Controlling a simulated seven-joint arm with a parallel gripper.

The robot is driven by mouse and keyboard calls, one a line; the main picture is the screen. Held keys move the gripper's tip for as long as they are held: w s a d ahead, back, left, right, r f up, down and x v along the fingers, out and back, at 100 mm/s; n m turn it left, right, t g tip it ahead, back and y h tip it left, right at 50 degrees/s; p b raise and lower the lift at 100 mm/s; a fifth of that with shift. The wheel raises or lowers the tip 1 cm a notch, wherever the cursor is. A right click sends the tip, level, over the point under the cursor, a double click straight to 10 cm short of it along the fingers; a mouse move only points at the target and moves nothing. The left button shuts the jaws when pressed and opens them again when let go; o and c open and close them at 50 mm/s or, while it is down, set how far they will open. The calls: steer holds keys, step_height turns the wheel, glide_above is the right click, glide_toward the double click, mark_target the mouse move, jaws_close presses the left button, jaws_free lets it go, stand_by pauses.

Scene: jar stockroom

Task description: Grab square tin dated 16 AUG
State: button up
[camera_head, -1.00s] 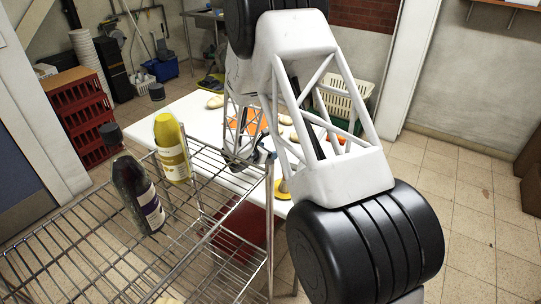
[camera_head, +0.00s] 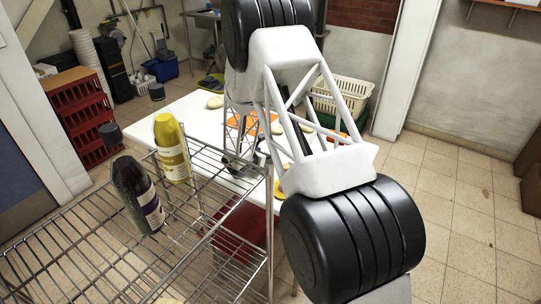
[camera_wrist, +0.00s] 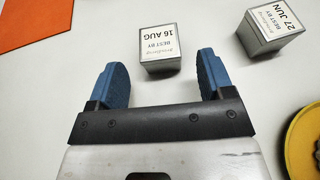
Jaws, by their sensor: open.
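The square tin labelled 16 AUG (camera_wrist: 160,50) stands on the white table in the wrist view, its label upside down. My gripper (camera_wrist: 161,68) is open, with its blue fingers to the left and right of this tin's near end. The tin lies between the finger lines, just ahead of the tips, and no contact shows. A second square tin labelled 27 JUN (camera_wrist: 271,29) stands to the right, apart from the right finger. In the head view my arm hides much of the table, and I cannot make out the tins there.
An orange sheet (camera_wrist: 32,20) lies at the far left in the wrist view, and a yellow dish (camera_wrist: 303,140) is at the right. In the head view a wire rack (camera_head: 85,250) holds a dark bottle (camera_head: 137,193) and a yellow bottle (camera_head: 171,148) beside the white table (camera_head: 190,108).

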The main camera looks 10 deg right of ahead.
steer(key=shift+x, duration=1.85)
steer(key=c, duration=1)
steer(key=shift+r, duration=0.2)
steer(key=shift+r, duration=4.8)
